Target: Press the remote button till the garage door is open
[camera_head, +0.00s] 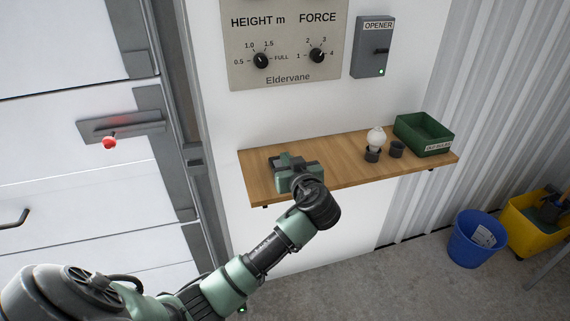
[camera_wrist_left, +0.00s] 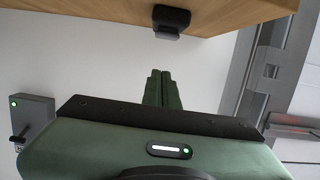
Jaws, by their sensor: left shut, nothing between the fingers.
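My left gripper (camera_head: 286,160) is over the left part of the wooden shelf (camera_head: 345,170), by the white wall. Its green fingers are together and empty in the left wrist view (camera_wrist_left: 162,88). In that view a small dark object (camera_wrist_left: 171,20) sits at the shelf; it may be the remote, but no button can be made out. The fingertips look apart from it. In the head view my gripper hides that spot. The white panelled garage door (camera_head: 60,190) is at the left and looks closed. My right gripper is not in view.
A panel with HEIGHT and FORCE dials (camera_head: 288,45) and an OPENER box (camera_head: 372,47) with a green light are on the wall. The shelf also holds a white bulb (camera_head: 376,138), dark cups (camera_head: 396,149) and a green bin (camera_head: 424,134). A blue bucket (camera_head: 474,240) stands on the floor.

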